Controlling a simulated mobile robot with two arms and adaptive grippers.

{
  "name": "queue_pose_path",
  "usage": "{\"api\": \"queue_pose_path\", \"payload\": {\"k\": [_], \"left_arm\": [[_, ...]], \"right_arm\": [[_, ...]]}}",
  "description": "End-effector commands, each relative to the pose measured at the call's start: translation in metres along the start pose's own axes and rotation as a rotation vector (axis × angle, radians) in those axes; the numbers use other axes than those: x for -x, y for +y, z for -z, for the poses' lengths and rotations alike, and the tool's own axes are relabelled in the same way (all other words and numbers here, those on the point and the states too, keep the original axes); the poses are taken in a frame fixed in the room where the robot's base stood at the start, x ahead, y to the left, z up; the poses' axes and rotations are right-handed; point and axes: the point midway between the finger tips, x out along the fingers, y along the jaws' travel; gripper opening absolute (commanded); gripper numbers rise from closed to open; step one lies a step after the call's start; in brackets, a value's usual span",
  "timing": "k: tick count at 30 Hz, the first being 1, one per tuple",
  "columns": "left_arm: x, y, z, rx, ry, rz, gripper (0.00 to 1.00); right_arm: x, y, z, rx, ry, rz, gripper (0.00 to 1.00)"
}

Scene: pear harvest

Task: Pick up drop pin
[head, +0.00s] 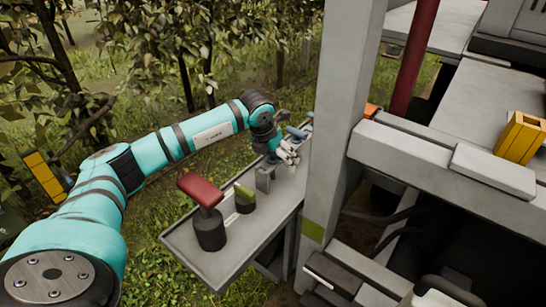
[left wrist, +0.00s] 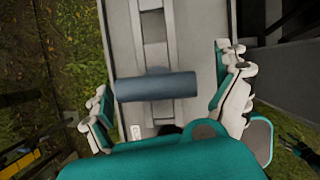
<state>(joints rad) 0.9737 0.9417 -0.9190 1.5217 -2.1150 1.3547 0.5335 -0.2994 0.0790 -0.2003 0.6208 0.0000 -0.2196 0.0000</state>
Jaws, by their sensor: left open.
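A blue-grey cylindrical handle (left wrist: 157,87), which looks like the drop pin's grip, lies crosswise over the grey shelf in the left wrist view. A small blue piece (head: 296,132) shows at the far end of the shelf in the head view, partly hidden by my gripper. My left gripper (head: 287,153) is at that end. In the left wrist view the left gripper (left wrist: 167,88) is open, with one finger on each side of the handle and gaps at both ends. My right gripper is not in view.
The narrow grey shelf (head: 196,263) also holds a red-handled piece (head: 201,190), a green-topped piece (head: 245,195) and a small grey block (head: 264,178). A thick grey post (head: 335,110) stands close to the right of the shelf. Leafy trees (head: 150,50) are behind.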

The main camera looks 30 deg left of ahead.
Motion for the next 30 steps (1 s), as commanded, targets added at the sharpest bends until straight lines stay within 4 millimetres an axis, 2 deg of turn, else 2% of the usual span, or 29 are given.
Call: {"api": "queue_pose_path", "payload": {"k": [3, 14, 30], "left_arm": [[0.0002, -0.0001, 0.0001, 0.0, 0.0, 0.0, 0.97], [0.0004, -0.0001, 0.0001, 0.0, 0.0, 0.0, 0.51], [0.0048, -0.0002, -0.0023, 0.0, -0.002, 0.0, 0.48]], "right_arm": [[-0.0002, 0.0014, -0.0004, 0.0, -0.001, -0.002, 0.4], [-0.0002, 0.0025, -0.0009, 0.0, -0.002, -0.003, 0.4], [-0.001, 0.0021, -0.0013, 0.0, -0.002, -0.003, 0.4]]}}
